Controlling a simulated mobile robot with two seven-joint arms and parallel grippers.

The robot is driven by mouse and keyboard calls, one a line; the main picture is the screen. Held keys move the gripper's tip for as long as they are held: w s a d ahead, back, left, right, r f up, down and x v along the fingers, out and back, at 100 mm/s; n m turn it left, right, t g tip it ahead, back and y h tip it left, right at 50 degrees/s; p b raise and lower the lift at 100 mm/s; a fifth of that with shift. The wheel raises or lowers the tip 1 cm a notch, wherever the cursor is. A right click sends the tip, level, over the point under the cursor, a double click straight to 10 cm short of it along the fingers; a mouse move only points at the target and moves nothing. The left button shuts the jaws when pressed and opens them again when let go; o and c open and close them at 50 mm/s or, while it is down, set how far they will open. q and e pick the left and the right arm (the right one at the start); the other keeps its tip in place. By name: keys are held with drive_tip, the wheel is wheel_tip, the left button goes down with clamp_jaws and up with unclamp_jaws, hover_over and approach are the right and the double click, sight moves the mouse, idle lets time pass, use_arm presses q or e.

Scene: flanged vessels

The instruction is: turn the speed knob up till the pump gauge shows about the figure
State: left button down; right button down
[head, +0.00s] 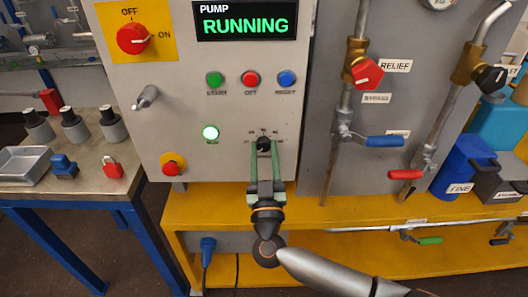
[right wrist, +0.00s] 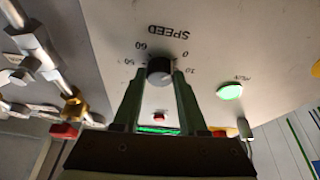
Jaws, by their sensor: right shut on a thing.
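The black speed knob (head: 264,144) sits low on the grey pump panel. In the right wrist view the knob (right wrist: 159,71) shows between my green fingers, under the upside-down word SPEED and a ring of numbers. My right gripper (head: 264,148) is shut on the knob, one finger on each side. The knob's pointer mark cannot be made out. The pump display (head: 246,22) reads RUNNING in green. A gauge (head: 438,3) is cut off at the top edge, and its reading cannot be told. My left gripper is not in view.
A green lamp (head: 210,132) glows left of the knob. Start, off and reset buttons (head: 250,79) sit above it. A red and yellow button (head: 172,164) is lower left. Pipes with a red relief valve (head: 366,73) and a blue lever (head: 384,141) stand at the right.

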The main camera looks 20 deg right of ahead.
drive_tip(key=shift+r+m+h+p, duration=0.2)
drive_tip(key=shift+m+h+p, duration=0.2)
drive_tip(key=shift+m+p, duration=0.35)
drive_tip(key=shift+a+f+m+h+p, duration=0.1)
drive_tip(key=shift+m+h+p, duration=0.25)
drive_tip(key=shift+m, duration=0.4)
drive_tip(key=shift+f+m+g+h, duration=0.1)
drive_tip(key=shift+m+g+h, duration=0.3)
drive_tip(key=shift+m, duration=0.3)
drive_tip(key=shift+m+h, duration=0.35)
drive_tip(key=shift+m, duration=0.35)
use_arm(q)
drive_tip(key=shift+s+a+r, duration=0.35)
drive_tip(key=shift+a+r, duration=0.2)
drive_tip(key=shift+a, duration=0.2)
use_arm(e)
drive_tip(key=shift+m+g+h, duration=0.4)
drive_tip(key=shift+m+h, duration=0.1)
drive_tip(key=shift+m, duration=0.7)
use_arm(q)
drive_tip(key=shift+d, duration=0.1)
use_arm(e)
drive_tip(key=shift+c, duration=2.2)
unclamp_jaws()
